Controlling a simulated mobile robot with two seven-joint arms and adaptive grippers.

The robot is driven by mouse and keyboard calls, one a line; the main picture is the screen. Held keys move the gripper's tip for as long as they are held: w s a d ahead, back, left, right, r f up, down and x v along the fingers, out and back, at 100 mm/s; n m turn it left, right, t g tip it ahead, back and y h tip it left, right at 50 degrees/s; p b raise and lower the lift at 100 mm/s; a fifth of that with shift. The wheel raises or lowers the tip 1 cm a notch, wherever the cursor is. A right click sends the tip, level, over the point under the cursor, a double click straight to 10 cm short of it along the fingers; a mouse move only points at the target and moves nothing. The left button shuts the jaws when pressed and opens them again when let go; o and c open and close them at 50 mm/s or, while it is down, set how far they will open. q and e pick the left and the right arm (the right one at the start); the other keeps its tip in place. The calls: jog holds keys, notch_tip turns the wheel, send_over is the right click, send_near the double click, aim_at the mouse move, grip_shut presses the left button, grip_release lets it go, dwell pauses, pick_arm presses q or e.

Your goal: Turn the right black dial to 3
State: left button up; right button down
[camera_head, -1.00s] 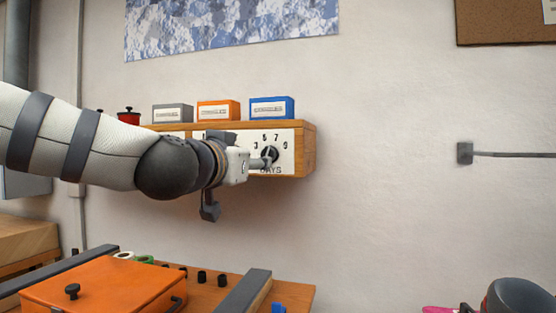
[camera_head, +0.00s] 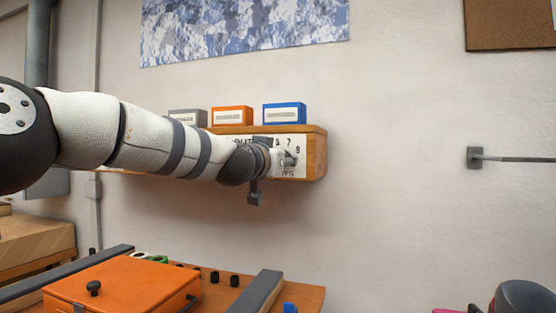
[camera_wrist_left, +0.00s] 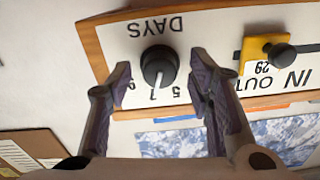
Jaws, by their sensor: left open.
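The black dial (camera_wrist_left: 159,66) with a white pointer line sits on a white panel marked DAYS, upside down in the left wrist view. Its pointer is at or very near the 7. My left gripper (camera_wrist_left: 160,78) is open, with one finger on each side of the dial. Gaps show between the fingers and the dial. In the head view my left gripper (camera_head: 284,159) is in front of the panel's right end and hides most of the dial. My right gripper is not in view.
A wooden box (camera_head: 317,155) on the wall holds the panel, with grey, orange and blue (camera_head: 284,114) boxes on top. A yellow slider (camera_wrist_left: 262,52) with a black knob is beside the dial. An orange case (camera_head: 120,285) lies on the bench below.

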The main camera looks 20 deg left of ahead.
pick_arm(q)
grip_shut()
jog(key=shift+n, duration=7.9)
